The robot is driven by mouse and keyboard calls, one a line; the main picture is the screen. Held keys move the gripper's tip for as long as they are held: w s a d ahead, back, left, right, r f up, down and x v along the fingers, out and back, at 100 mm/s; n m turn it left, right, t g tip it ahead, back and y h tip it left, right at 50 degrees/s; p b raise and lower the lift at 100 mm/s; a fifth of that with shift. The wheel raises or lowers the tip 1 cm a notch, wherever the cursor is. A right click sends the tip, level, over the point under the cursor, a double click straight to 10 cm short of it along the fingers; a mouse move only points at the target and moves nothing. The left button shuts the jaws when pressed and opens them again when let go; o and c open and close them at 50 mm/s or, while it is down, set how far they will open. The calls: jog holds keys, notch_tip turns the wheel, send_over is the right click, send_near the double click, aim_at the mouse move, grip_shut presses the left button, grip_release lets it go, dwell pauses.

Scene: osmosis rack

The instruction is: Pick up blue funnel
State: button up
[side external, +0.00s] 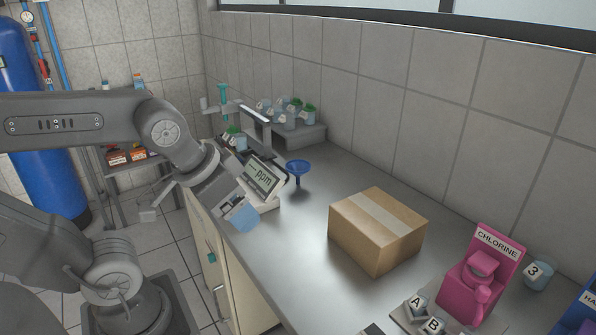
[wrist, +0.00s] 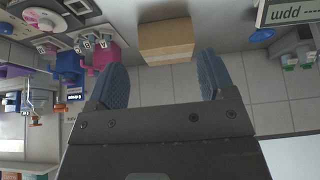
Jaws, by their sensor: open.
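The blue funnel (side external: 298,167) stands upright on the grey counter, just behind and to the right of the ppm meter (side external: 264,180) in the side view. In the wrist view the blue funnel (wrist: 261,36) shows small near the top right, beside the meter (wrist: 287,12). My gripper (wrist: 160,80) is open, with its two blue-grey fingers wide apart and nothing between them. In the side view my gripper is at the counter's left edge, in front of the meter and apart from the funnel. Its fingers are partly hidden there.
A cardboard box (side external: 376,230) sits on the counter right of the funnel. A pink chlorine container (side external: 483,272) and labelled cups (side external: 422,312) stand farther right. Behind the meter are a stand (side external: 255,118) and several small bottles (side external: 290,112). The counter between funnel and box is clear.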

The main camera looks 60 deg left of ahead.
jog(key=o, duration=0.4)
jog(key=w+a+r+n+g+y, duration=0.1)
jog(key=w+a+r+n, duration=0.15)
jog(key=w, duration=0.35)
jog(key=w+a+r+n+y, duration=0.1)
jog(key=w+a+n, duration=0.1)
jog(key=w+a, duration=0.35)
jog(key=n+g+y, duration=0.2)
jog(key=n+g, duration=0.1)
jog(key=n, duration=0.6)
send_over(298, 169)
jog(key=s+d, duration=0.2)
jog(key=d, duration=0.1)
jog(key=f, duration=1.9)
jog(key=shift+w, duration=0.2)
jog(key=shift+x, duration=3)
